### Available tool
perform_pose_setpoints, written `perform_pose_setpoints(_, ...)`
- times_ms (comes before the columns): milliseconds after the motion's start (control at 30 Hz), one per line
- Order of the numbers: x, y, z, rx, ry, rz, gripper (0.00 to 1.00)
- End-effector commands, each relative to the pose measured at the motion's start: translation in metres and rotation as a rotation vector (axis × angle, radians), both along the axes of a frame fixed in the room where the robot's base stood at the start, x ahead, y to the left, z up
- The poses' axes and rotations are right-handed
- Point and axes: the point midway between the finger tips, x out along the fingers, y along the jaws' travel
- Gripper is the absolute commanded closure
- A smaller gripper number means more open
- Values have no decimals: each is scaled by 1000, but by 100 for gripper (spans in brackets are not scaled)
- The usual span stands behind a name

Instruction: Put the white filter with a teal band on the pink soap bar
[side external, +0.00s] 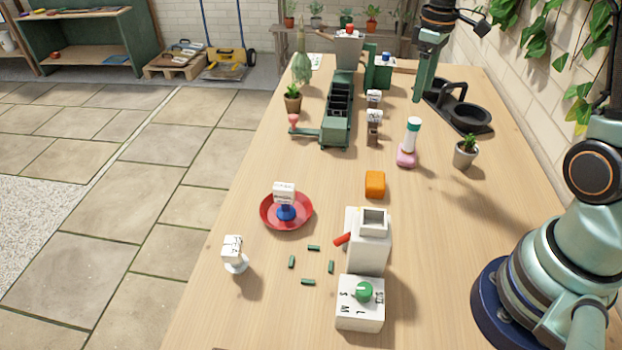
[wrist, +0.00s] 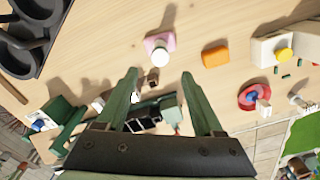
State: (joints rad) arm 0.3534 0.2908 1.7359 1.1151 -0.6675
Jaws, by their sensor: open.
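The white filter with a teal band (side external: 413,131) stands upright on the pink soap bar (side external: 406,159), its teal band near the top. In the wrist view the filter (wrist: 160,57) is seen from above, over the pink soap bar (wrist: 149,44). My gripper (side external: 417,99) is above the table, behind the filter and apart from it. In the wrist view my gripper (wrist: 158,74) has its two green fingers spread wide with nothing held between them.
An orange block (side external: 375,185) lies in front of the soap. A potted plant (side external: 466,152) and a black double-ring holder (side external: 460,106) stand to the right. A green rack (side external: 337,112) stands left. A red saucer (side external: 269,211) is front left.

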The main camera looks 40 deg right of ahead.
Motion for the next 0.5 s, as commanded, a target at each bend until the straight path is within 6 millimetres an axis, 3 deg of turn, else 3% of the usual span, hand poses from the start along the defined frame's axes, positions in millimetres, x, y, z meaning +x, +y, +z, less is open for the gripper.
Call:
perform_pose_setpoints(167, -3, 11, 16, -10, -28, -13, 31)
perform_pose_setpoints(500, -47, 83, 65, -25, -243, -144, 31)
